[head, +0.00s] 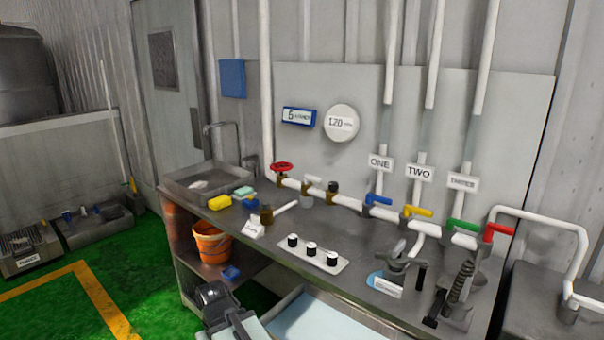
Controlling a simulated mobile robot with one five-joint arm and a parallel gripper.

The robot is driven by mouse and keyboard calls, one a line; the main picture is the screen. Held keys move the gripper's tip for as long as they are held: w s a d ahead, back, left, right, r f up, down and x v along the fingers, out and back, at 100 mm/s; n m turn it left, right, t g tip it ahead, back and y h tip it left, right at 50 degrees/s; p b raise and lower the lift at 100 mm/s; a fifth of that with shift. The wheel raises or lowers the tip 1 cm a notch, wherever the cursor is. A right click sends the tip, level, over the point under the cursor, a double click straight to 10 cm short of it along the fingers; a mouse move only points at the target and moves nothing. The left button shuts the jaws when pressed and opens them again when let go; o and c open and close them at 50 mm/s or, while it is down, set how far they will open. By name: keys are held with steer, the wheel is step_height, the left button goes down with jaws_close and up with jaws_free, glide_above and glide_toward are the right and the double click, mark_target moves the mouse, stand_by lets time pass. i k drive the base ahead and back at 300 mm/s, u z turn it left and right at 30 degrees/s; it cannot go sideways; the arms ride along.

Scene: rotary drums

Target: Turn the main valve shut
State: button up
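A red round handwheel (282,167) sits on a brass valve at the left end of the white pipe, at the back of the bench; it looks like the main valve. How far it is turned cannot be told. Coloured levers stand further right along the pipe: blue (378,199), yellow (417,211), green (463,225) and red (499,231). My gripper (213,294) appears to be the dark grey part at the bottom, low in front of the bench and well apart from the handwheel. Its fingers are not clear, so its opening cannot be told.
The grey bench (330,228) holds a sink (178,190), sponges, a small label card (252,230), a white plate with black knobs (311,254) and a clamp-like tool (402,262). An orange bucket (212,244) stands on the shelf below.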

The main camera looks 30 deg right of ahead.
mark_target(281, 168)
steer(key=u, duration=0.55)
steer(key=i, duration=1.85)
steer(key=z, duration=0.45)
steer(key=k, duration=0.75)
steer(key=z, duration=0.2)
steer(key=i, duration=0.9)
steer(key=u, duration=0.05)
